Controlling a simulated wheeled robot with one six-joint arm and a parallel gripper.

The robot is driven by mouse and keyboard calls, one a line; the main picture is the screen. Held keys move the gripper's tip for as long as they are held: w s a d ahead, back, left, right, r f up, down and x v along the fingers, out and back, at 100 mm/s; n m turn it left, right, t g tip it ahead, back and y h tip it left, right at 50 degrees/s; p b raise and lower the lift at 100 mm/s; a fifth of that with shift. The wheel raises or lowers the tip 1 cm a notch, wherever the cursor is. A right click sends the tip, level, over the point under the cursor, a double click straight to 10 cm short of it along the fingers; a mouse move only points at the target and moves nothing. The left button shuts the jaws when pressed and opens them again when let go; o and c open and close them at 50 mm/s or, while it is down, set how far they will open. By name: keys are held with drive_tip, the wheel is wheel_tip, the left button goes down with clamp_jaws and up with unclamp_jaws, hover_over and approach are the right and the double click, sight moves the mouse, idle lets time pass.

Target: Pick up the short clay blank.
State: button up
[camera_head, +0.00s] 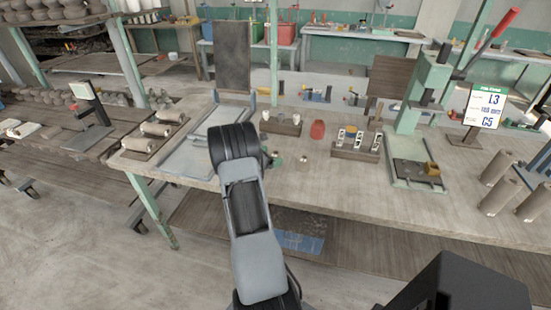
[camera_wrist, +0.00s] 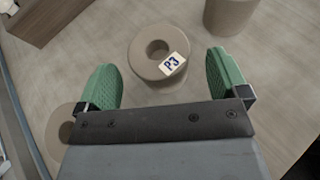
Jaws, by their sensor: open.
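In the wrist view, my gripper (camera_wrist: 162,78) is open, with its two green pads apart and nothing held. A beige clay cylinder with a round hole in its top and a P3 label (camera_wrist: 151,69) stands between and slightly beyond the fingertips, with gaps on both sides. A third clay cylinder (camera_wrist: 229,14) is cut off at the top right. I cannot compare their heights surely from above. In the head view my arm hides the gripper and the table beneath it.
The workbench (camera_head: 350,200) carries a rack of clay cylinders (camera_head: 140,145) on the left and a green lever press (camera_head: 413,160) on the right. Several tall clay cylinders (camera_head: 502,198) stand at the right edge. A dark wooden block (camera_wrist: 48,17) lies upper left in the wrist view.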

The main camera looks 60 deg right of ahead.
sight(273, 155)
drive_tip(key=shift+x, duration=1.85)
drive_tip(key=c, duration=1.1)
drive_tip(key=shift+c, duration=0.2)
drive_tip(key=shift+r, duration=0.1)
